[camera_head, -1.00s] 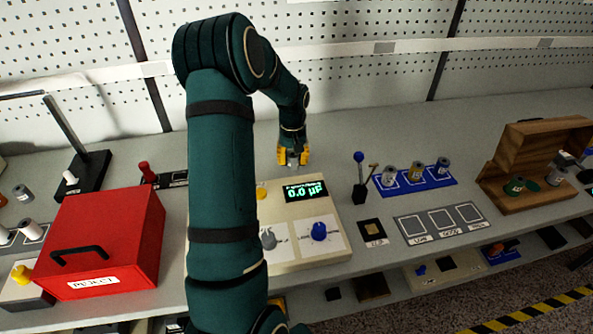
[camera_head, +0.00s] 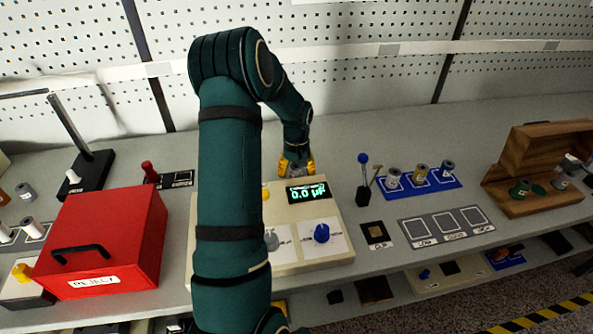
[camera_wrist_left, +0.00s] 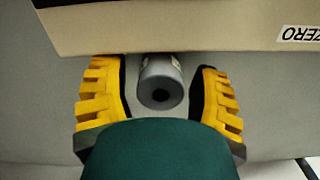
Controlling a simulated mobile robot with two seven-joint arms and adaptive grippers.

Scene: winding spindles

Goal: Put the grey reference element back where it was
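The grey reference element (camera_wrist_left: 162,82) is a small grey cylinder with a dark hole in its end. In the left wrist view it lies between the two yellow fingers of my left gripper (camera_wrist_left: 161,98), close against the edge of the beige gauge box (camera_wrist_left: 200,28). A narrow gap shows on each side of it, so the fingers are open around it. In the head view my left gripper (camera_head: 297,166) is low behind the back edge of the gauge box (camera_head: 340,250), where the element is mostly hidden. My right gripper is out of view.
A red reject box (camera_head: 110,235) stands left of the gauge box. A lever stand (camera_head: 362,192) and a blue tray (camera_head: 435,182) with three spindles are on the right. A grey mat (camera_head: 425,228) has empty squares.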

